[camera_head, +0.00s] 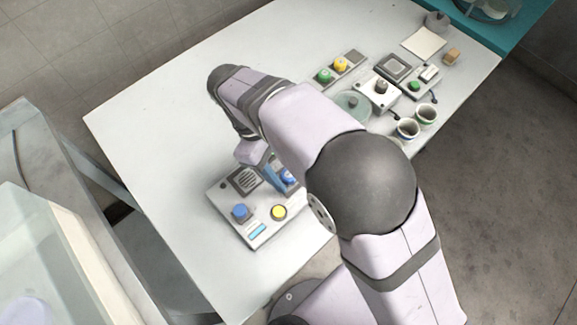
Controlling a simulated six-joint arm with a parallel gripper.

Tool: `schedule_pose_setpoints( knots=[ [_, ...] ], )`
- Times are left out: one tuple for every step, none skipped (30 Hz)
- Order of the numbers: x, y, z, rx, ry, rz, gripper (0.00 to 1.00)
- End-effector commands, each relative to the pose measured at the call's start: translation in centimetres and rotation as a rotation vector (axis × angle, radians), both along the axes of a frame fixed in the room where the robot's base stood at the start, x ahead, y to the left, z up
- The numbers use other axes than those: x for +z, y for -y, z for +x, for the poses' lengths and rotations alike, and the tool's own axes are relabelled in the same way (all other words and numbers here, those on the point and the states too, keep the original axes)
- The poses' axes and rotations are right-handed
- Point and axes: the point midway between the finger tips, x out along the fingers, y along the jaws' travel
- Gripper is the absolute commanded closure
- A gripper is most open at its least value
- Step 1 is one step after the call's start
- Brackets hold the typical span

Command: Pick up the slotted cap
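I cannot tell for sure which thing is the slotted cap; no slot is clear at this size. A round grey cap-like piece (437,20) sits at the far right corner of the table. Another grey knob (380,87) stands on a pale square block. My gripper (268,166) points down over the upper right part of the control box (240,225) at the table's near side. My arm hides most of it. Its fingers, and anything between them, do not show clearly.
The white table (160,120) is bare on its left side. The box carries a blue button (240,211) and a yellow button (279,212). At the right stand a green knob (325,75), a yellow knob (341,64), two cups (408,129) and a pale square sheet (424,42).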

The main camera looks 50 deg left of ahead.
Motion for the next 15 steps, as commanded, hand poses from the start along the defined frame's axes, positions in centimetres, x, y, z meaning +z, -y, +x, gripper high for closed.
schedule_pose_setpoints(
  knots=[
    [0.01,0.0,0.0,0.0,0.0,0.0,0.6],
    [0.01,0.0,0.0,0.0,0.0,0.0,0.67],
    [0.02,-0.01,0.0,0.0,0.0,0.0,0.76],
    [0.02,-0.01,0.0,0.0,0.0,0.0,0.83],
    [0.02,-0.01,0.0,0.0,0.0,0.0,0.91],
    [0.03,-0.01,0.0,0.0,0.0,0.0,0.94],
    [0.03,-0.01,0.0,0.0,0.0,0.0,0.94],
    [0.04,-0.01,-0.01,0.0,0.0,0.0,0.97],
    [0.04,-0.01,-0.01,0.0,0.0,0.0,0.97],
    [0.04,-0.01,-0.01,0.0,0.0,0.0,0.97],
    [0.04,-0.01,-0.01,0.0,0.0,0.0,0.97],
    [0.05,-0.01,0.0,0.0,0.0,0.0,0.97],
    [0.06,-0.01,-0.01,0.0,0.0,0.0,0.97],
    [0.1,-0.02,-0.01,0.0,0.0,0.0,0.97],
    [0.2,-0.03,-0.01,0.0,0.0,0.0,0.97]
  ],
)
